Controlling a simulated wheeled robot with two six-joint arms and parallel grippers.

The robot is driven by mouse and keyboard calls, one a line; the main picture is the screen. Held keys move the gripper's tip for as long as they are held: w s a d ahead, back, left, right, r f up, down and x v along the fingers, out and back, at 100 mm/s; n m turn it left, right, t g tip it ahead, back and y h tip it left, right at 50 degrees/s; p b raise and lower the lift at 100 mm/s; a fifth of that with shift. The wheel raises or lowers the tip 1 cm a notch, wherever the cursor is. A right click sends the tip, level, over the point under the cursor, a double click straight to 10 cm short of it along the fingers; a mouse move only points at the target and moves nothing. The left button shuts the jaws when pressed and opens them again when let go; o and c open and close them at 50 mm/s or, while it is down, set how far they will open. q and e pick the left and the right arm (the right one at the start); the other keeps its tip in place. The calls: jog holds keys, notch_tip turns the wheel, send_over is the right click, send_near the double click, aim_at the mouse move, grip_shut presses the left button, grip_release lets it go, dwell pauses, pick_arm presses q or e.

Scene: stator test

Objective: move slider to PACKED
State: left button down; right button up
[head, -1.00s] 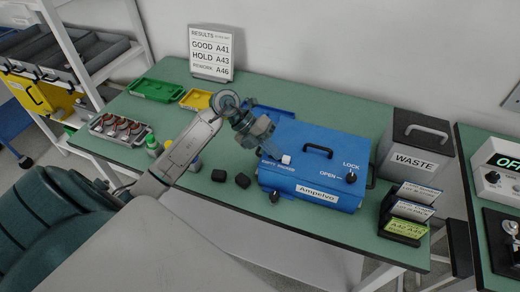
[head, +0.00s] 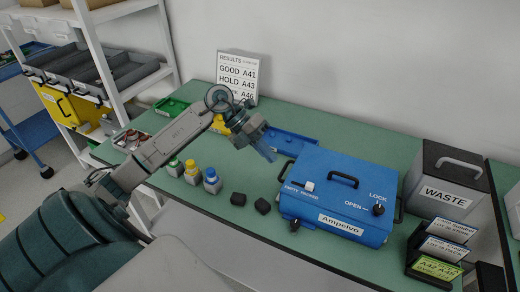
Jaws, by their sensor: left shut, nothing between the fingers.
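The blue Ampelvo box (head: 345,186) stands on the green bench. The white slider knob (head: 309,186) is on its top at the left, above small lettering that reads EMPTY and PACKED. The knob sits toward the right end of that lettering, on the PACKED side. My left gripper (head: 269,156) is shut and empty, up and to the left of the knob and apart from it. My right gripper is not in view.
The box also has a black OPEN–LOCK knob (head: 379,209), a top handle (head: 343,180) and a front knob (head: 294,225). A blue tray (head: 292,145) lies behind my gripper. Two dark blocks (head: 262,205) and several capped bottles (head: 212,182) stand left. The WASTE bin (head: 446,190) is right.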

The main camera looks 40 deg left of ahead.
pick_arm(q)
jog(key=v, duration=0.3)
jog(key=shift+a+b, duration=0.1)
jog(key=shift+b, duration=0.2)
jog(key=shift+s, duration=0.1)
